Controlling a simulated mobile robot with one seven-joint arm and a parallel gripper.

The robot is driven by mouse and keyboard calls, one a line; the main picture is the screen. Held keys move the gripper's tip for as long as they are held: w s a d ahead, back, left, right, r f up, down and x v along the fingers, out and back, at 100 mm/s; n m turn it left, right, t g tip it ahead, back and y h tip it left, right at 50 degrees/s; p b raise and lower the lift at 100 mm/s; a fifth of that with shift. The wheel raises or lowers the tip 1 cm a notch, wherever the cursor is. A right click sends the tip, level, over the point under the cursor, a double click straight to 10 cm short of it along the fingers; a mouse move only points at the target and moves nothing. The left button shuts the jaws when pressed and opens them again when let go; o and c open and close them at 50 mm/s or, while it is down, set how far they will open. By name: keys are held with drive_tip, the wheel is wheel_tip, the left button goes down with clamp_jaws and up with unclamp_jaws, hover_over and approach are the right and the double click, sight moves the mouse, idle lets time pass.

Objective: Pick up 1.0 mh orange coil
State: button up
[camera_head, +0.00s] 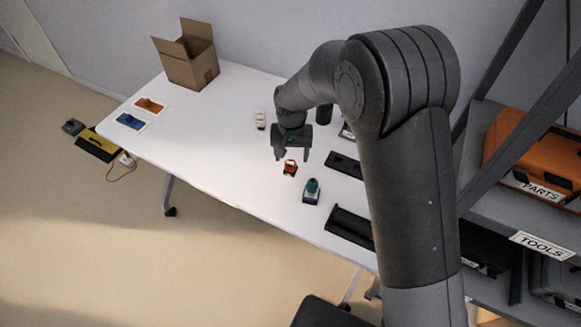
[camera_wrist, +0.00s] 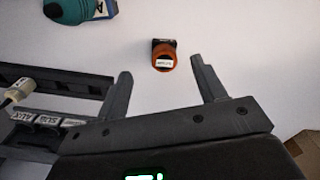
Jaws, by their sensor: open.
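The orange coil (camera_head: 290,168) sits on the white table, close to my gripper in the head view. In the wrist view the coil (camera_wrist: 163,57) has a dark part at its top and a small white label whose text I cannot read. My gripper (camera_head: 292,157) is open, with the coil lying beyond and between the lines of its two fingertips (camera_wrist: 160,65) in the wrist view. The fingers do not appear to touch the coil. Nothing is held.
A teal device (camera_head: 312,190) stands close to the coil; it also shows in the wrist view (camera_wrist: 70,10). Black trays (camera_head: 350,226) lie to the right. White blocks (camera_head: 260,120), a cardboard box (camera_head: 190,62) and orange and blue cards (camera_head: 149,105) occupy the table's far and left parts. The table's left middle is clear.

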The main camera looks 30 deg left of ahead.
sight(290, 164)
drive_tip(key=shift+w+a+f, duration=0.1)
drive_tip(key=shift+a+f, duration=0.05)
drive_tip(key=shift+f, duration=1.65)
drive_tip(key=shift+w+a+f, duration=0.1)
drive_tip(key=shift+a+f, duration=0.05)
drive_tip(key=shift+f, duration=1.6)
drive_tip(key=shift+c, duration=0.2)
drive_tip(key=c, duration=1.2)
drive_tip(key=shift+r, duration=0.15)
